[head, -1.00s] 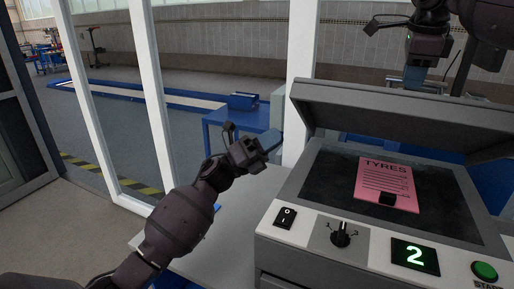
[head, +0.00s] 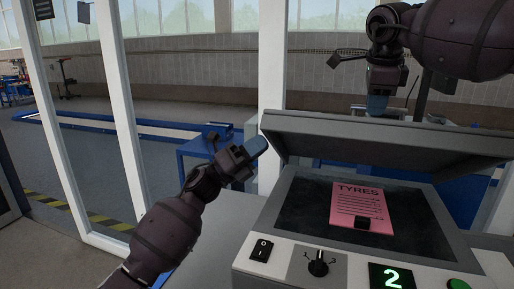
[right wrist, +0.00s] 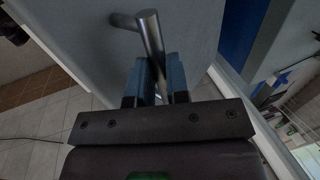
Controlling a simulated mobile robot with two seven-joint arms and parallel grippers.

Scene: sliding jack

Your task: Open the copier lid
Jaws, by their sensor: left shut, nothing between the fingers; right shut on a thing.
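The grey copier lid (head: 385,138) is raised partway at the copier's back, tilted over the dark glass (head: 300,205). A pink sheet headed TYRES (head: 358,205) lies on the glass with a small black block on it. My right gripper (head: 377,104) is at the lid's upper edge. In the right wrist view my right gripper (right wrist: 158,82) is shut on a round metal bar handle (right wrist: 151,38), which stands off a grey surface. My left gripper (head: 257,146) is shut and empty, beside the lid's left end.
The copier's front panel has a power switch (head: 262,250), a black knob (head: 318,262), a green display reading 2 (head: 391,277) and a green button (head: 458,284). White window posts (head: 272,60) stand behind my left gripper. A grey worktop (head: 215,235) lies left of the copier.

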